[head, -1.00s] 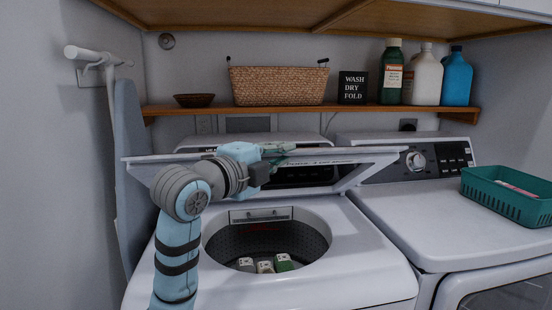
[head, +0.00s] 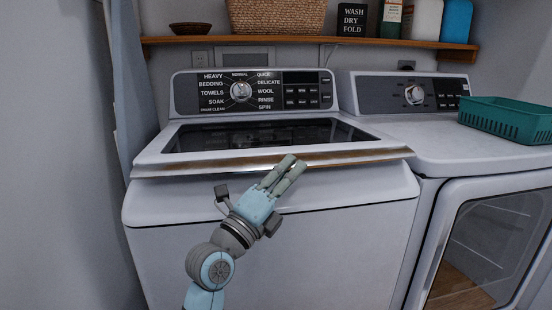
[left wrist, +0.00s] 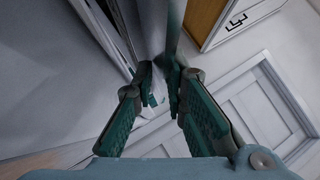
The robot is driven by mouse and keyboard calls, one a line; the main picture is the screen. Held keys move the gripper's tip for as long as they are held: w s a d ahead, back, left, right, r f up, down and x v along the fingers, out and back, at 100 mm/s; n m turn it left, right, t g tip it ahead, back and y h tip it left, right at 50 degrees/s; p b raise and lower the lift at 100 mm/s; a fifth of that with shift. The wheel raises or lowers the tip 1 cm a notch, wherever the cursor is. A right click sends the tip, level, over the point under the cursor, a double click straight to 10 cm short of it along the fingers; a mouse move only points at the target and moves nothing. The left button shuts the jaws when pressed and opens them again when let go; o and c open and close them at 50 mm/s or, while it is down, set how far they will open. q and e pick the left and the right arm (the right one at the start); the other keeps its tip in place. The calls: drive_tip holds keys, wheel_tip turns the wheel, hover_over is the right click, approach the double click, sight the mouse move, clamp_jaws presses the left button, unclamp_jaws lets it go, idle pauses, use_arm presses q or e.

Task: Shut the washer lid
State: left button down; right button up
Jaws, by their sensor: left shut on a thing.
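The washer lid (head: 250,136) is lowered over the top of the white washer (head: 250,240) and looks nearly flat. Its front edge is a shiny strip that stands out over the washer's front, and I cannot tell whether a small gap stays under it. The tub opening is hidden. My left gripper (head: 288,168) is at the middle of this front edge, shut on it. My right gripper is not in view.
The control panel (head: 250,91) stands behind the lid. A dryer (head: 415,145) is on the right, with a green basket (head: 508,120) on top. A shelf (head: 320,40) with a wicker basket (head: 277,15) is above.

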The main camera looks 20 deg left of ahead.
sight(287, 205)
use_arm(q)
drive_tip(key=shift+w+a+f, duration=0.1)
drive_tip(key=shift+a+f, duration=0.05)
drive_tip(key=shift+f, duration=0.8)
drive_tip(key=shift+w+a+f, duration=0.1)
drive_tip(key=shift+f, duration=0.8)
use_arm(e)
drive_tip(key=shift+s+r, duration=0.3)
use_arm(q)
drive_tip(key=shift+s+d+r, duration=0.15)
drive_tip(key=shift+s+d, duration=0.1)
drive_tip(key=shift+d, duration=0.05)
drive_tip(key=c, duration=1.5)
unclamp_jaws()
drive_tip(key=shift+w+a, duration=0.15)
drive_tip(key=shift+a, duration=0.05)
drive_tip(key=shift+c, duration=0.2)
drive_tip(key=shift+o, duration=0.3)
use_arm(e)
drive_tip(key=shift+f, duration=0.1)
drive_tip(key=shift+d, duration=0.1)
use_arm(q)
drive_tip(key=v, duration=0.8)
